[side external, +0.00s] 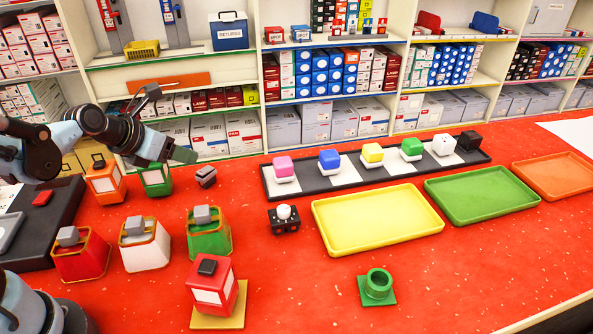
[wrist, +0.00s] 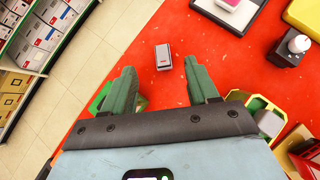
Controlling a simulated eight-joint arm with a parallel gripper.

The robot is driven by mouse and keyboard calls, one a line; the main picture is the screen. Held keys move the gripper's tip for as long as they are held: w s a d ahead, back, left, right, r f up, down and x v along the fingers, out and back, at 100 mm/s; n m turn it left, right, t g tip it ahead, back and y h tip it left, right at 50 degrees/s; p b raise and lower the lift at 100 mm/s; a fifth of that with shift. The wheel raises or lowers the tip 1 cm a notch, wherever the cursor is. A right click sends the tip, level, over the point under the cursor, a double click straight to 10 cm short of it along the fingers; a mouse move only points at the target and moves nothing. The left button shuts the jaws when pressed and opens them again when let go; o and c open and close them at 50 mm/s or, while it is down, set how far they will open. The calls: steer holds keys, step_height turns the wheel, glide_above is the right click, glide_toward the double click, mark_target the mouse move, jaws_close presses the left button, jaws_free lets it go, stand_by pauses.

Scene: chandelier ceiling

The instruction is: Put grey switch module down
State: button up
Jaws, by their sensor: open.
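A grey switch module (side external: 205,176) lies on the red table, just right of a green bin (side external: 157,182). In the wrist view the grey module (wrist: 163,57) lies ahead of my fingertips, roughly in line with the gap between them, with red table around it. My gripper (side external: 182,155) is above and slightly left of the module, over the green bin. In the wrist view my gripper (wrist: 160,74) has its two green fingers spread apart with nothing between them. Other grey modules sit on a red bin (side external: 82,262), a white bin (side external: 146,252) and another green bin (side external: 209,240).
An orange bin (side external: 105,185) stands left of the gripper. A black and white strip (side external: 315,177) with coloured blocks, a yellow tray (side external: 376,222) and a green tray (side external: 482,196) lie to the right. Red table is clear right of the module.

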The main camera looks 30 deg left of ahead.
steer(key=s+d+r+m+g, duration=0.1)
steer(key=s+d+m, duration=0.2)
steer(key=m, duration=1.5)
steer(key=s+d+r+m+g, duration=0.1)
steer(key=s+m, duration=0.4)
steer(key=m, duration=1.3)
steer(key=d+r, duration=0.1)
steer(key=d, duration=0.1)
steer(key=shift+s+d+r, duration=0.15)
steer(key=shift+d, duration=0.2)
